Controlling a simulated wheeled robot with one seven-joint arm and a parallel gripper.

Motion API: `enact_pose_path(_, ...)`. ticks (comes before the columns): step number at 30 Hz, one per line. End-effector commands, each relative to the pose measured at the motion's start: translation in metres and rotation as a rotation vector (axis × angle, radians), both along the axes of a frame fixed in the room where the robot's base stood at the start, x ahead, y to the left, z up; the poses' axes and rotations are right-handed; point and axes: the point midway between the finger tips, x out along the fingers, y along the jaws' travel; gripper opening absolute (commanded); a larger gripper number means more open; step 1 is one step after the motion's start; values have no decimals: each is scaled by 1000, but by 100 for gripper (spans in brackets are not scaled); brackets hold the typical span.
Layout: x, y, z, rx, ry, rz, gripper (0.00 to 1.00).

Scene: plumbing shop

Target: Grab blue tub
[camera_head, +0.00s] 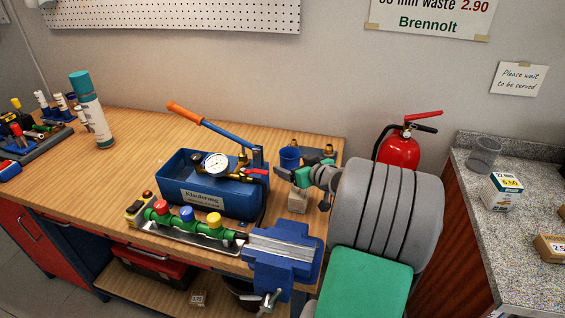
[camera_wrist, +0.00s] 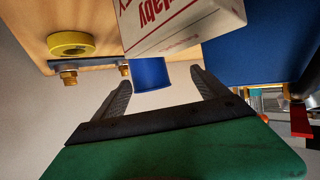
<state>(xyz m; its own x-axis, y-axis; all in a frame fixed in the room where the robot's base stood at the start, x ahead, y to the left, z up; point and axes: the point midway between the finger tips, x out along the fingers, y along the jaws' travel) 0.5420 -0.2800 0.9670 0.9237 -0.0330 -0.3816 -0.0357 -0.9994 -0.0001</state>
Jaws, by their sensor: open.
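The blue tub (camera_head: 289,157) is a small round tub standing near the back right of the wooden workbench, just behind my gripper (camera_head: 303,186). In the wrist view the blue tub (camera_wrist: 151,73) shows beyond and between the two dark fingers of my gripper (camera_wrist: 160,80). Part of it is hidden there by a printed cardboard box. The fingers are apart with nothing between them, and I see no contact with the tub.
The cardboard box (camera_wrist: 180,22) sits close beside the tub; it also shows below my gripper (camera_head: 297,203). A blue pressure-test pump (camera_head: 212,190) stands to the left. A blue vise (camera_head: 283,262) is in front. A yellow ring (camera_wrist: 71,44) and brass fittings lie near the tub.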

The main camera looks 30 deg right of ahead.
Motion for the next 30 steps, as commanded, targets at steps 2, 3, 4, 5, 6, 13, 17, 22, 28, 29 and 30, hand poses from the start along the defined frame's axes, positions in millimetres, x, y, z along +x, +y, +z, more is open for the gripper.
enact_pose_path(2,5,-9,-5,2,2,-16,85)
enact_pose_path(3,9,-12,-8,2,3,-20,85)
enact_pose_path(4,14,-14,-11,3,3,-23,85)
enact_pose_path(5,18,-15,-14,3,3,-25,85)
enact_pose_path(6,25,-15,-18,3,3,-25,85)
enact_pose_path(13,41,-18,-25,-1,1,-29,85)
enact_pose_path(17,40,-17,-25,-1,1,-29,83)
enact_pose_path(22,41,-17,-25,-1,1,-27,69)
enact_pose_path(28,41,-16,-25,-1,1,-27,53)
enact_pose_path(29,41,-16,-25,-1,1,-26,50)
enact_pose_path(30,41,-16,-25,-1,1,-26,47)
